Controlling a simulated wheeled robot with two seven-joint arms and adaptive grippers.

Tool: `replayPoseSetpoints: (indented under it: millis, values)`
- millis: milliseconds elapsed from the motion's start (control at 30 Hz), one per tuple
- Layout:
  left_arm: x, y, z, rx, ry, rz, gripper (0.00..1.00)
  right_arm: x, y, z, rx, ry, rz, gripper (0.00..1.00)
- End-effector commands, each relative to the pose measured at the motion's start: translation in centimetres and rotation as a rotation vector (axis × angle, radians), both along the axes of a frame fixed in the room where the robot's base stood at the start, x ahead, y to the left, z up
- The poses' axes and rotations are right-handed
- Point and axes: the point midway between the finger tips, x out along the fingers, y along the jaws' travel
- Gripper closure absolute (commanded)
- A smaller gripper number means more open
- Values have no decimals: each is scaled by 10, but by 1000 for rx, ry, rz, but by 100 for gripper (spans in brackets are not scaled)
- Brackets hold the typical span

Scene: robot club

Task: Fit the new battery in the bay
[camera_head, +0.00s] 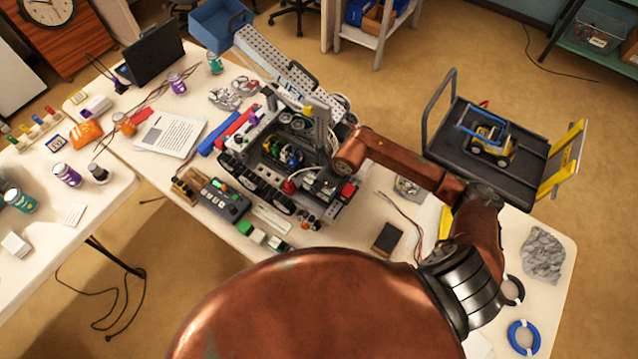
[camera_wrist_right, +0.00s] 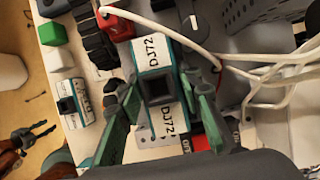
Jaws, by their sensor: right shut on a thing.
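My right gripper (camera_wrist_right: 160,88) is shut on a teal battery (camera_wrist_right: 154,52) with white DJ72 labels, one finger on each side. A second teal block (camera_wrist_right: 72,103) with a white label and a dark socket lies on the table beside the rover. My left gripper (camera_wrist_right: 44,130) has its dark fingers apart, off the table edge, empty.
White cables (camera_wrist_right: 265,75) loop close beside the right gripper. A red part (camera_wrist_right: 117,24) sits near it on the rover. A keypad box (camera_head: 222,200) and a green block (camera_wrist_right: 54,34) lie by the near table edge. A grey rock (camera_head: 542,255) is far right.

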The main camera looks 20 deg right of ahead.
Motion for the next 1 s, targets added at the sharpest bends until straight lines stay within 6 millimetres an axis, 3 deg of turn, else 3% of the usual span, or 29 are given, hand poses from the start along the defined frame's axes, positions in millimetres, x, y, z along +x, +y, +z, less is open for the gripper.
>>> replayPoseSetpoints:
  millis: [1000]
  values:
    - [-1,0,-8,0,1,0,62,1,0,-6,0,-3,1,100]
